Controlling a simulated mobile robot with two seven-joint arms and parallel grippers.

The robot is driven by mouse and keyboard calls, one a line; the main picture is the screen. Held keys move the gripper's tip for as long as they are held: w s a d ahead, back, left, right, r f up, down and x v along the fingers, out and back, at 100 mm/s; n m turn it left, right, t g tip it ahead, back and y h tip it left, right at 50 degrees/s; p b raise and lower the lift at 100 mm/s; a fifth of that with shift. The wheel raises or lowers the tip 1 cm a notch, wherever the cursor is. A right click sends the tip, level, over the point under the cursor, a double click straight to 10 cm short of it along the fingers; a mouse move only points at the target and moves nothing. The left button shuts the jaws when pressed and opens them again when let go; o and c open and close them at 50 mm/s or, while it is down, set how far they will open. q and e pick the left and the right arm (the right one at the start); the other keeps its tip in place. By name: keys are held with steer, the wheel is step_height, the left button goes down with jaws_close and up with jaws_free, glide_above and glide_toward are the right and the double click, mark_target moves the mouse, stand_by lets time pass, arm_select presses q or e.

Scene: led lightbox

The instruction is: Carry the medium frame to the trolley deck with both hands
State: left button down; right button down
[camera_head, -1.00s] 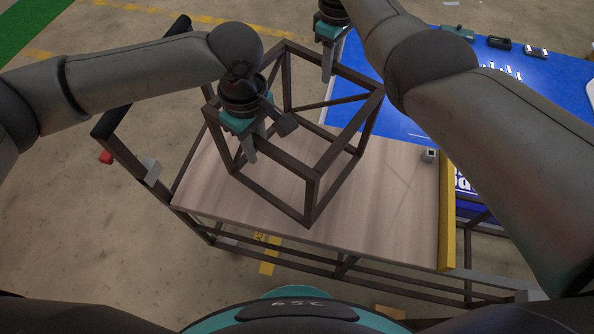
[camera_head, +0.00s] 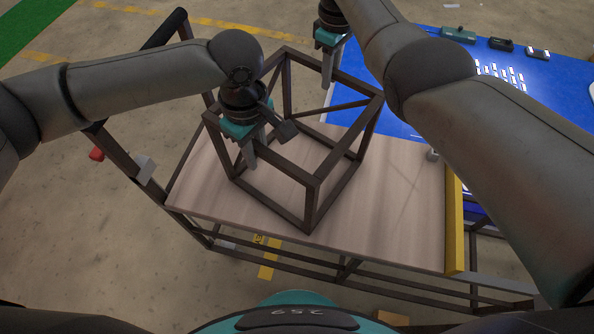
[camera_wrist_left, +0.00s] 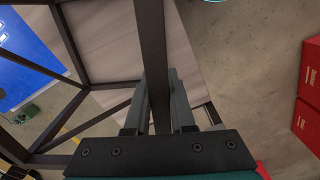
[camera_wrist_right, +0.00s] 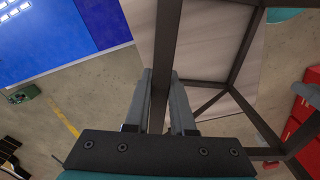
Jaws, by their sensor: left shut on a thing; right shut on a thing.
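The medium frame, a dark open box of square bars (camera_head: 311,203), is upright over the wooden trolley deck (camera_head: 395,215) in the head view. Whether its lower bars touch the deck I cannot tell. My left gripper (camera_head: 250,162) is shut on a top bar on the frame's left side. In the left wrist view that bar (camera_wrist_left: 152,50) runs between the fingers (camera_wrist_left: 158,110). My right gripper (camera_head: 327,78) is shut on a top bar at the far side. In the right wrist view this bar (camera_wrist_right: 166,45) passes between the fingers (camera_wrist_right: 159,105).
The trolley has a dark handle (camera_head: 165,28) at left and a yellow edge strip (camera_head: 454,220) at right. A blue table (camera_head: 400,105) with small parts stands behind it. Red boxes (camera_wrist_left: 309,95) show in the left wrist view. The deck's right part is mostly clear.

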arm_select(q)
steer(key=c, duration=0.8)
jaws_free()
arm_select(e)
steer(key=c, duration=0.8)
jaws_free()
arm_select(q)
steer(key=shift+o, duration=0.2)
steer(key=shift+r, duration=0.1)
arm_select(e)
steer(key=shift+o, duration=0.2)
arm_select(q)
step_height(320, 180, up, 12)
steer(key=shift+f, duration=0.2)
steer(key=shift+r, duration=0.1)
arm_select(e)
steer(key=shift+r, duration=0.2)
step_height(320, 180, up, 12)
steer(key=shift+f, duration=0.2)
